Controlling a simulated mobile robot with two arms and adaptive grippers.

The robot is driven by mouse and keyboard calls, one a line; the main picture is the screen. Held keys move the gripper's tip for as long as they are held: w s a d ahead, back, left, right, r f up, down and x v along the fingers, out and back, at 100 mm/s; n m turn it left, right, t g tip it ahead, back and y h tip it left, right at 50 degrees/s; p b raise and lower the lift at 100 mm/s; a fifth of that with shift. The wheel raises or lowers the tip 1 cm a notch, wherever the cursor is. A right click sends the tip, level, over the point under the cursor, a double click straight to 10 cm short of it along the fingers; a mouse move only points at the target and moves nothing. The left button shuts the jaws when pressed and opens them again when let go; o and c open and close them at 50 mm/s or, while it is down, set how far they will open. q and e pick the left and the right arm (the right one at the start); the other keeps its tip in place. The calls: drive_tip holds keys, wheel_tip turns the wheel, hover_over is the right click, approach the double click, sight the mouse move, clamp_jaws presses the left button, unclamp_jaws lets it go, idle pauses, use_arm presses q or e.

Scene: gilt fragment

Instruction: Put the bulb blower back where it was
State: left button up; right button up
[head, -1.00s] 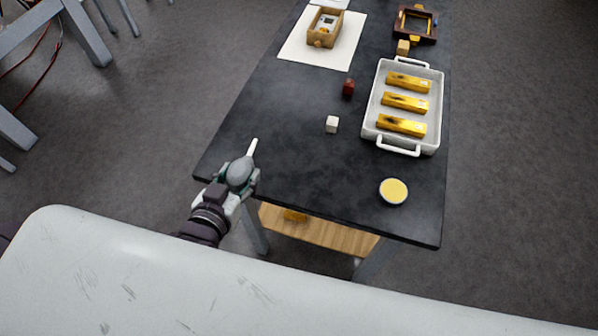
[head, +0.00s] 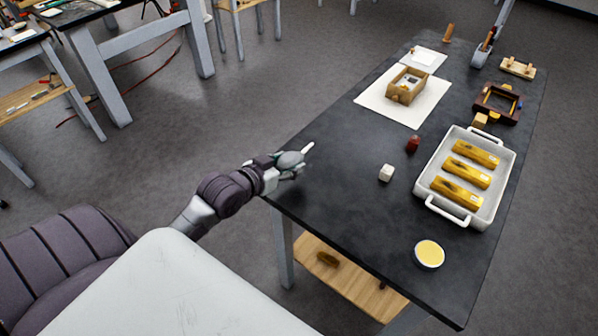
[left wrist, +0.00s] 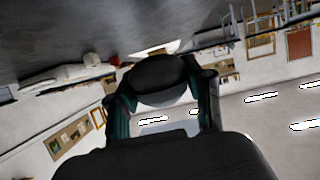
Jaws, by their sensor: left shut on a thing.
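My left gripper (head: 284,166) is shut on the bulb at the near left corner of the dark table (head: 335,200). In the left wrist view the dark bulb (left wrist: 160,78) sits between the two green-padded fingers. I cannot tell how high it is above the tabletop. My right gripper is not in view.
A white tray (head: 424,195) holds yellow bars. A wooden box (head: 394,98) sits on a white sheet (head: 372,101). The table's near left area is clear.

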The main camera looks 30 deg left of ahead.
sight(299, 180)
use_arm(q)
drive_tip(key=x, duration=0.4)
drive_tip(key=shift+s+d+f, duration=0.1)
drive_tip(key=shift+d+f, duration=0.15)
drive_tip(key=shift+f, duration=2.15)
drive_tip(key=o, duration=1.2)
drive_tip(key=shift+f, duration=0.1)
drive_tip(key=shift+o, duration=0.2)
